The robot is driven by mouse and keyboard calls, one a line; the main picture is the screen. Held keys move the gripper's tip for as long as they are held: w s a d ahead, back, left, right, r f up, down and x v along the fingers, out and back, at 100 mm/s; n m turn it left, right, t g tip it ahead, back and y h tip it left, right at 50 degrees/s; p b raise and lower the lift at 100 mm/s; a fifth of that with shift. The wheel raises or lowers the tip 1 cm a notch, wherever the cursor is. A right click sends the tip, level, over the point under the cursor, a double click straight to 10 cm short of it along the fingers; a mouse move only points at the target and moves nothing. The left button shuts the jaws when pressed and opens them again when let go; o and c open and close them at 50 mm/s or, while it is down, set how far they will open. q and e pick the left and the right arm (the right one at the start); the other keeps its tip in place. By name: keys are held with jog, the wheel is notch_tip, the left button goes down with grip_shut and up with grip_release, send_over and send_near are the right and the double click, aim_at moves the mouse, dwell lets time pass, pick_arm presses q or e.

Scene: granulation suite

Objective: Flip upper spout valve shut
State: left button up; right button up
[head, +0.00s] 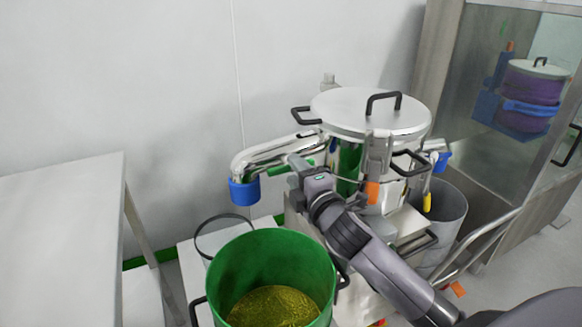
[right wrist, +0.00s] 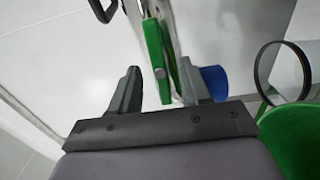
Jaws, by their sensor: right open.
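The steel vessel (head: 345,120) has a lid and a pipe spout (head: 270,148) running left to a blue end (head: 243,191). A green valve lever (head: 276,169) lies along the spout beside my right gripper (head: 296,164). In the right wrist view the green lever (right wrist: 154,52) lies between the two open fingers of my right gripper (right wrist: 160,72), with gaps visible at the sides. The blue spout end (right wrist: 214,82) shows to the right of it. My arm hides part of the vessel's lower front. My left gripper is not in view.
A green bucket (head: 231,265) of yellow granules stands below the spout, its rim also close in the right wrist view (right wrist: 300,135). A grey bin (head: 450,212) stands right of the vessel. A bare white table (head: 60,215) is at left, and a glass-fronted cabinet (head: 480,75) at right.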

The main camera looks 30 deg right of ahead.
jog(key=shift+w, duration=1.3)
jog(key=shift+d, duration=0.1)
grip_shut()
